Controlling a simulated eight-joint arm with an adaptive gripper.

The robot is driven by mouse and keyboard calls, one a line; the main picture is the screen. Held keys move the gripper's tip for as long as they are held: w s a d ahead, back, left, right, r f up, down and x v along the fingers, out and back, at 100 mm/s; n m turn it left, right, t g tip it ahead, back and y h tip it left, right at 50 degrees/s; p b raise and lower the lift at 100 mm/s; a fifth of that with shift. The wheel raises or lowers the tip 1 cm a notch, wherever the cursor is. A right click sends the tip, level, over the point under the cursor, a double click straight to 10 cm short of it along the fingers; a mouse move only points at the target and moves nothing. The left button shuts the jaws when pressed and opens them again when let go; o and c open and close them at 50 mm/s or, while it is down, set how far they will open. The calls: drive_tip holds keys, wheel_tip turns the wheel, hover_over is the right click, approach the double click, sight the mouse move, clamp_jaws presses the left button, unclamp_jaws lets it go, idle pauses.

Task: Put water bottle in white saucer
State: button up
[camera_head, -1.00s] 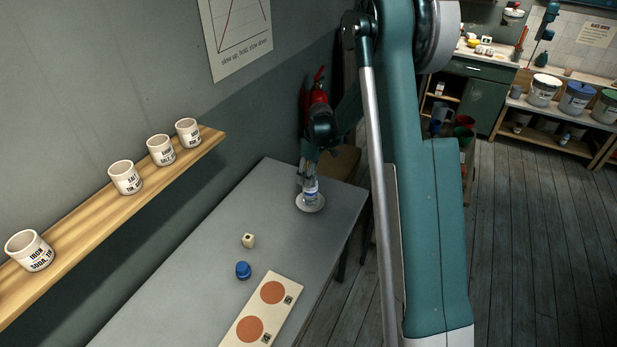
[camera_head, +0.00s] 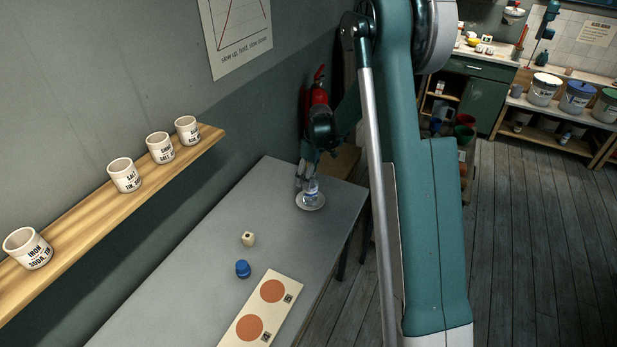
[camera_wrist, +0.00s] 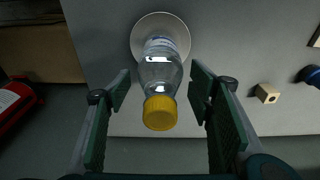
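The water bottle (camera_wrist: 160,72) is clear with a yellow cap. In the wrist view it stands over the white saucer (camera_wrist: 160,20), its base within the saucer's rim. In the head view the bottle (camera_head: 312,188) is at the far end of the grey table, on the saucer (camera_head: 310,205). My gripper (camera_wrist: 161,88) is open, with a finger on each side of the bottle and a visible gap on both sides. In the head view the gripper (camera_head: 306,170) is beside and above the bottle, partly overlapping it.
A small cream block (camera_head: 248,239), a blue object (camera_head: 243,269) and a board with orange circles (camera_head: 261,310) lie nearer on the table. A shelf with white cups (camera_head: 160,149) runs along the left wall. A red fire extinguisher (camera_head: 317,92) stands behind the table.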

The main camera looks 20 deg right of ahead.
drive_tip(key=shift+r, duration=0.1)
idle(0.3)
drive_tip(key=shift+s+d+r, duration=0.2)
drive_tip(key=shift+r, duration=1.85)
drive_tip(key=shift+s+d+r, duration=0.25)
drive_tip(key=shift+r, duration=1.85)
drive_tip(key=shift+s+d+r, duration=0.2)
drive_tip(key=shift+r, duration=1.85)
